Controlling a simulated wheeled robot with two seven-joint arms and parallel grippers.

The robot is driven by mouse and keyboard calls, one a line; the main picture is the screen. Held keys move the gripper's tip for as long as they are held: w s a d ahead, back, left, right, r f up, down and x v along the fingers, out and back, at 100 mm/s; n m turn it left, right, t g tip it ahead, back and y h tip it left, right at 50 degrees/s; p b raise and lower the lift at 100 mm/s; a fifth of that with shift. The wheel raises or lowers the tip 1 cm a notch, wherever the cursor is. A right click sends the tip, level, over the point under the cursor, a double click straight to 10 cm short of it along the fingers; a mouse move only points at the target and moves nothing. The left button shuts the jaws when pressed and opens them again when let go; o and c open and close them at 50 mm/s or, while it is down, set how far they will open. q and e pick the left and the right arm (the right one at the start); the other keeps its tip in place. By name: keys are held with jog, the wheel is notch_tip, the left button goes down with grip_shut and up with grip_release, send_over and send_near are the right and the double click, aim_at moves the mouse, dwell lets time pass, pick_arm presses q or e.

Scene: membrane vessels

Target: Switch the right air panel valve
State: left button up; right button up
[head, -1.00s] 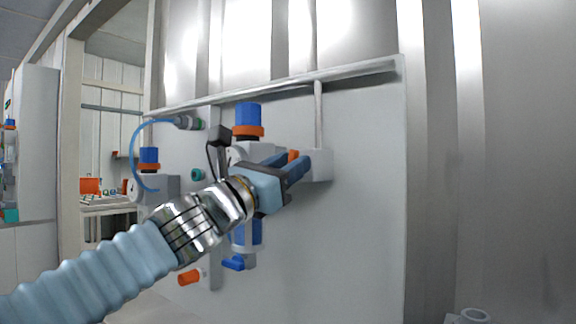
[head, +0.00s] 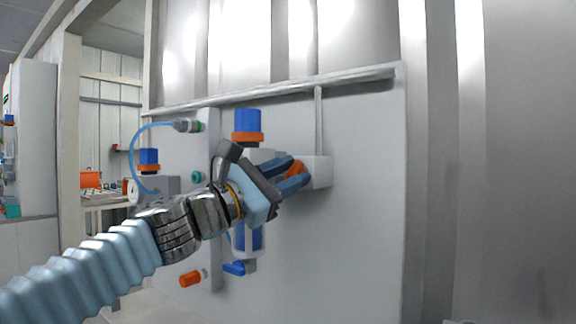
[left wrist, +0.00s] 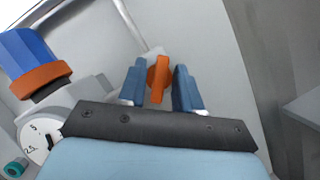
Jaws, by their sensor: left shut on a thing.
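The right valve's orange handle (head: 295,170) sits on a white block (head: 320,173) on the grey wall panel. In the left wrist view the handle (left wrist: 158,80) stands upright between the fingertips (left wrist: 160,70). The fingers hide part of the handle in the head view. My right gripper is not in view.
A regulator with a blue and orange knob (head: 247,125) stands just left of the block; its dial (left wrist: 38,140) shows in the left wrist view. A thin pipe (head: 319,120) rises from the block. An orange part (head: 190,279) projects lower left. The panel's right side is clear.

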pick_arm(q)
jog(key=m+g+p, duration=0.1)
jog(key=m, duration=0.2)
jog(key=m+g+p, duration=0.1)
jog(key=m, duration=0.1)
jog(key=shift+r+m+g, duration=0.15)
jog(key=shift+m+g, duration=0.15)
jog(key=shift+m, duration=0.1)
jog(key=m+g, duration=0.1)
jog(key=m, duration=0.1)
jog(key=m+g+y, duration=0.1)
jog(key=m, duration=0.2)
jog(key=shift+m, duration=0.3)
jog(key=shift+f, duration=0.2)
jog(key=o, duration=0.7)
jog(key=shift+c, duration=0.2)
jog(key=shift+a, duration=0.1)
jog(key=shift+s+a, duration=0.2)
jog(key=shift+a, duration=0.1)
jog(key=b+v, duration=0.3)
jog(key=v, duration=1)
